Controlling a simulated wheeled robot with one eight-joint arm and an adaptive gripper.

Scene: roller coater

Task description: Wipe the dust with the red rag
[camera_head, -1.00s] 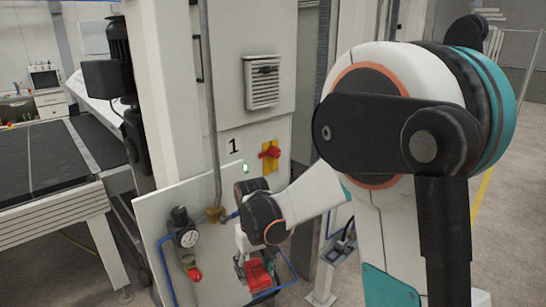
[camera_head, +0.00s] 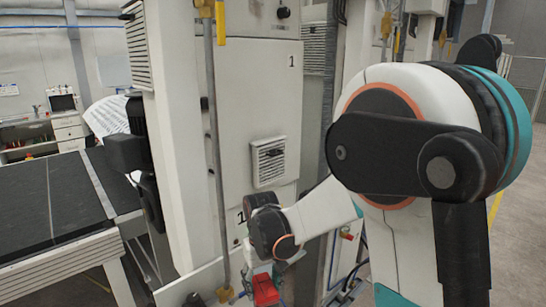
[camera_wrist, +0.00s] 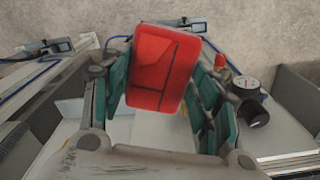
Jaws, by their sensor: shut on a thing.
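The red rag (camera_head: 266,290) shows as a small red block with dark lines at the bottom of the head view. My gripper (camera_head: 263,274) points down and is shut on it. In the wrist view the rag (camera_wrist: 163,68) sits between the green-padded fingers of my gripper (camera_wrist: 165,88), above a pale panel. I cannot make out any dust in either view. My wrist hides part of the machine front behind it.
The tall white machine cabinet (camera_head: 232,105) with a vent (camera_head: 269,162) stands behind my gripper. A dark-topped conveyor (camera_head: 45,200) is at the left. Open floor (camera_head: 522,170) lies at the right.

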